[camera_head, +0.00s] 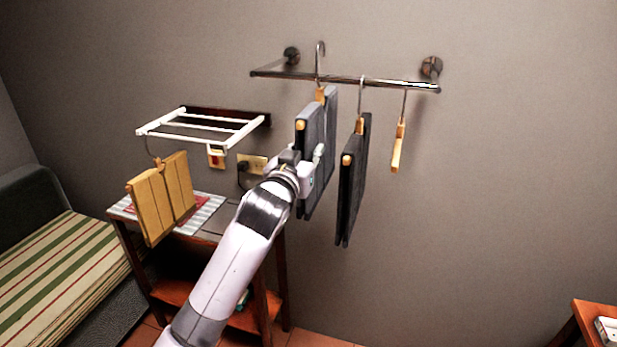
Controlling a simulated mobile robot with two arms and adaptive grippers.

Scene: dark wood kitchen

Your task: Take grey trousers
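Grey trousers (331,112) are folded over a wooden hanger at the wall rail. The hanger's metal hook (320,47) stands above the rail, apparently clear of it. My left gripper (305,166) is at the front side of the trousers with its fingers around a fold, and it appears shut on them. The wrist hides part of their lower front. Darker, nearly black trousers (353,188) hang on the rail just to the right. My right gripper is out of view.
The metal rail (385,83) also holds an empty wooden hanger (398,147). A white rack (202,127) with tan trousers (162,196) is at left, over a small wooden table (127,236). A striped bed (58,265) is far left. The right wall is clear.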

